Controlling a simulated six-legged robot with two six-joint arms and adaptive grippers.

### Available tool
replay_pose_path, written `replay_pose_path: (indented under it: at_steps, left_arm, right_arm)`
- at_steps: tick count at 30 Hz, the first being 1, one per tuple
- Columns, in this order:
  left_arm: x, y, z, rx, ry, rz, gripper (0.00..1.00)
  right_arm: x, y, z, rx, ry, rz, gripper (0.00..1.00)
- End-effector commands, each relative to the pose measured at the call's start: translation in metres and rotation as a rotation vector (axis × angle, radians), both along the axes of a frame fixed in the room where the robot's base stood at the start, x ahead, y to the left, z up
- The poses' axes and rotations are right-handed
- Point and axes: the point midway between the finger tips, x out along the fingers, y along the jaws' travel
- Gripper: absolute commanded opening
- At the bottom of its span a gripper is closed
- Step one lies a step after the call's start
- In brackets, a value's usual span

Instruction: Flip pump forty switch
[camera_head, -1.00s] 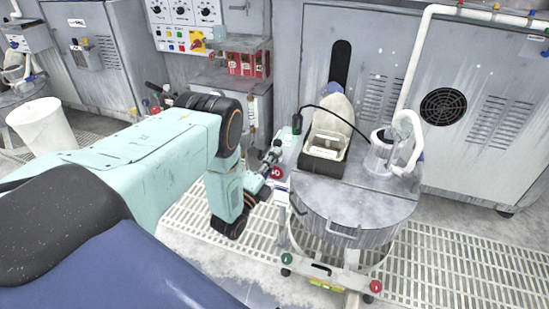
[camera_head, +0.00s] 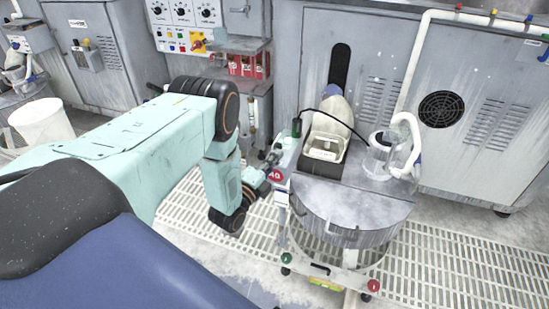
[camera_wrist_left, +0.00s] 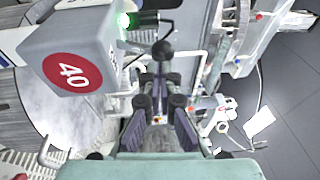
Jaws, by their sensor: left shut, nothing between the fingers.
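The pump box (camera_wrist_left: 75,50) is pale grey with a round red "40" label (camera_wrist_left: 72,72). A green light (camera_wrist_left: 125,19) glows at its upper right edge in the left wrist view, beside a black part whose switch position I cannot tell. In the head view the red label (camera_head: 275,176) shows on the box at the left side of the round drum. My left gripper (camera_head: 273,158) is right by the box. In the left wrist view the gripper (camera_wrist_left: 162,52) is shut and empty, its tips close to the black part; contact is unclear. My right gripper is not in view.
A grey drum (camera_head: 350,215) with red and green knobs below stands on white floor grating (camera_head: 460,260). A white tray (camera_head: 325,147) and a clear cup (camera_head: 380,150) with a white hose sit on top. Grey cabinets (camera_head: 440,60) stand behind. A white bucket (camera_head: 42,122) stands left.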

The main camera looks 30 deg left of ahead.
Motion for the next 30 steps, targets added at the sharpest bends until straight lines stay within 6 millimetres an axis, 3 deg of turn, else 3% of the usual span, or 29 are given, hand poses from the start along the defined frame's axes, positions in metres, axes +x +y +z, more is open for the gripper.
replay_pose_path:
  at_steps: [16,30]
  left_arm:
    - [0.011,0.002,0.018,-0.02,0.088,-0.001,0.0]
    - [0.036,0.009,0.038,-0.106,0.438,0.0,0.0]
  right_arm:
    - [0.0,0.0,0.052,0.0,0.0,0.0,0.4]
    - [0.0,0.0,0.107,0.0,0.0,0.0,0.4]
